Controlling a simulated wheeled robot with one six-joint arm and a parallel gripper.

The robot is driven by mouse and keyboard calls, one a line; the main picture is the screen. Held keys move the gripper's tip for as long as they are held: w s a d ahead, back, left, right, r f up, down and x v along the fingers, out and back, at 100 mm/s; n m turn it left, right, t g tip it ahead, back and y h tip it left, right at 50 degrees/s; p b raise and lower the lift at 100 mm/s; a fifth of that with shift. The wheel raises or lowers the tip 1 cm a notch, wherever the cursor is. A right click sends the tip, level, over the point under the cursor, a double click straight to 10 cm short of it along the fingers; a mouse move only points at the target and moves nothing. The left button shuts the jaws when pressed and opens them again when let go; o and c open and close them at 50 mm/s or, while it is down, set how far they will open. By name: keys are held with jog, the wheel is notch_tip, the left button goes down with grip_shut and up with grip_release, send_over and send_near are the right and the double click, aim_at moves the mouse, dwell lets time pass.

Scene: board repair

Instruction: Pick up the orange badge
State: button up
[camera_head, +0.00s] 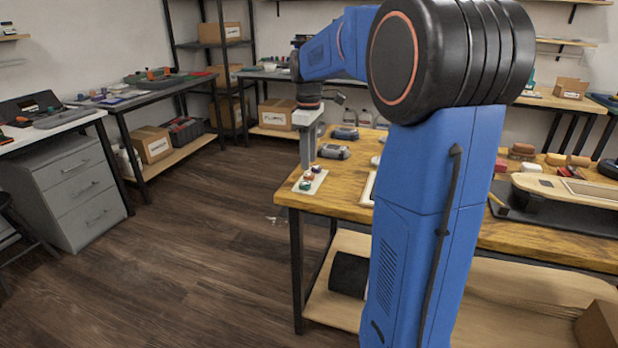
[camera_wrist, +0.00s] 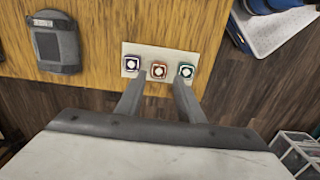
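The orange badge (camera_wrist: 158,71) is the middle one of three small badges on a pale plate (camera_wrist: 150,52). In the head view the orange badge (camera_head: 308,176) lies below the fingers, near the table's left corner. A purple-blue badge (camera_wrist: 131,64) is left of it and a green badge (camera_wrist: 186,71) right of it in the wrist view. My gripper (camera_wrist: 160,84) points down at the plate, its fingers apart and nothing between them; the tips straddle the orange badge in the picture. The gripper (camera_head: 307,165) appears above the plate; the exact height is unclear.
The wooden table (camera_head: 345,185) carries the plate at its edge. A grey device (camera_wrist: 55,45) lies left of the plate in the wrist view. My blue arm hides much of the table in the head view. Open floor (camera_head: 200,230) lies left of the table.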

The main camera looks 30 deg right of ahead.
aim_at(309, 174)
jog(key=shift+d+f, duration=0.1)
jog(key=shift+f, duration=2.25)
jog(key=shift+c, duration=0.6)
jog(key=c, duration=0.7)
jog(key=shift+r, duration=0.1)
jog(key=shift+r, duration=6.95)
